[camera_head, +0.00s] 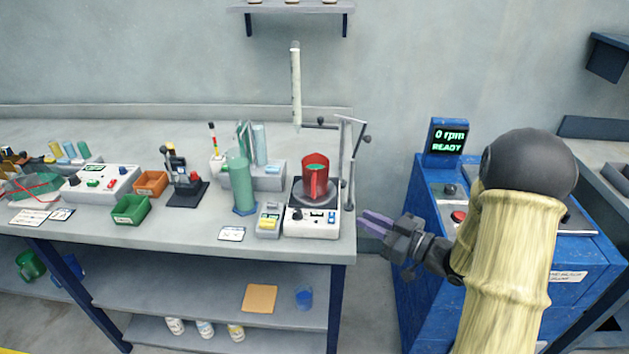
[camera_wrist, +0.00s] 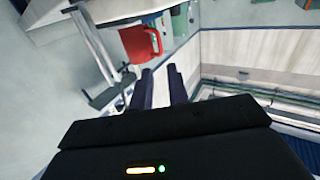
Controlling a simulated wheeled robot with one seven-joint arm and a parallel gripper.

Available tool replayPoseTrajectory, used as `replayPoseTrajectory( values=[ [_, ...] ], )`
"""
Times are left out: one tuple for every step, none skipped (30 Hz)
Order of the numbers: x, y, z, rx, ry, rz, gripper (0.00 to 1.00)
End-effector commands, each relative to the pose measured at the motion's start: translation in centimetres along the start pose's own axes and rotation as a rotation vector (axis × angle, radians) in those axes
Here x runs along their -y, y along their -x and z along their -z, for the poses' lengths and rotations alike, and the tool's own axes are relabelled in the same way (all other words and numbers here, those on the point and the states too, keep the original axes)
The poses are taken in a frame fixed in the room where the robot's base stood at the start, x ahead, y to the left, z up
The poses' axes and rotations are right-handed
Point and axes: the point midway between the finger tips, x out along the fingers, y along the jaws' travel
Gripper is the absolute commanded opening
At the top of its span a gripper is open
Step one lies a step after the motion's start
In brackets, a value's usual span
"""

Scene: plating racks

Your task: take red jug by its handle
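The red jug (camera_head: 316,179) stands upright on the dark top of a white stirrer device near the right end of the bench. Its handle faces the front in the head view, and something green shows inside its rim. In the wrist view the red jug (camera_wrist: 141,44) is at the top, beyond the fingertips, with its handle toward the right. My gripper (camera_head: 368,223) is right of the bench end, lower right of the jug and apart from it. In the wrist view its two fingers (camera_wrist: 160,80) are apart with nothing between them.
A metal stand (camera_head: 348,170) with rods and clamps rises right beside the jug. A tall green cylinder (camera_head: 241,185) stands to its left, and a small yellow-topped device (camera_head: 268,222) sits front left. A blue cabinet (camera_head: 415,260) stands right of the bench.

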Motion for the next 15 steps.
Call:
replayPoseTrajectory(
  values=[
    [0.1, -0.8, 0.1, 0.0, 0.0, 0.003, 0.17],
    [0.1, -1.2, 0.1, 0.0, 0.0, 0.005, 0.17],
    [0.1, -1.9, 0.1, 0.0, -0.001, 0.005, 0.17],
    [0.1, -2.5, 0.1, 0.0, 0.0, 0.005, 0.17],
    [0.1, -3.0, 0.1, -0.001, 0.0, 0.006, 0.17],
    [0.1, -3.7, 0.1, 0.0, 0.0, 0.005, 0.17],
    [0.2, -4.3, 0.1, 0.0, -0.001, 0.006, 0.17],
    [0.1, -4.8, 0.1, 0.0, 0.0, 0.005, 0.17],
    [0.1, -5.5, 0.1, 0.0, 0.001, 0.006, 0.17],
    [0.1, -6.0, 0.1, 0.0, 0.001, 0.005, 0.17],
    [0.1, -6.6, 0.1, 0.0, 0.0, 0.005, 0.17],
    [0.2, -7.3, 0.1, 0.0, 0.001, 0.005, 0.17],
    [0.1, -7.8, 0.1, 0.001, 0.001, 0.005, 0.17],
    [0.1, -8.3, 0.1, 0.001, 0.0, 0.005, 0.17],
    [0.2, -9.1, 0.1, -0.001, 0.0, 0.005, 0.17]
  ],
)
